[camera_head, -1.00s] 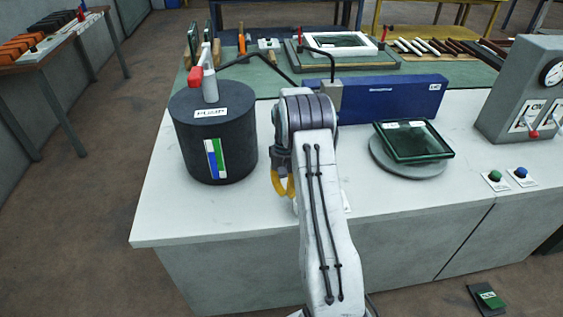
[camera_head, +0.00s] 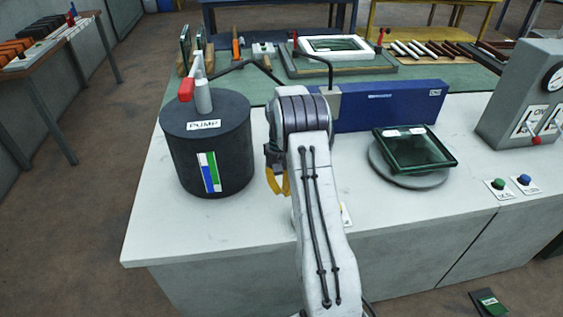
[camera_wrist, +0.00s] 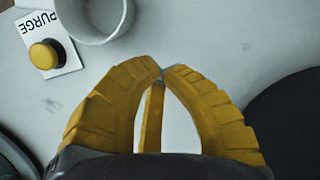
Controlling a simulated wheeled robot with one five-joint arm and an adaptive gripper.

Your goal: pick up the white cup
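The white cup (camera_wrist: 96,37) is at the top of the wrist view, cut off by the picture's edge. Its round rim and part of its inside show, and it stands on the light worktop. My gripper (camera_wrist: 161,72) has yellow fingers whose tips come together below and to the right of the cup, apart from it. Nothing is held between them. In the head view my gripper (camera_head: 277,182) hangs over the white table, partly behind my arm. My arm hides the cup's area there, so I cannot make the cup out clearly.
A yellow button on a PURGE label (camera_wrist: 45,53) lies left of the cup. The dark pump cylinder (camera_head: 207,160) stands left of my gripper. A blue box (camera_head: 390,106) is behind, and a glass-topped frame (camera_head: 413,148) rests on a round plate at the right.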

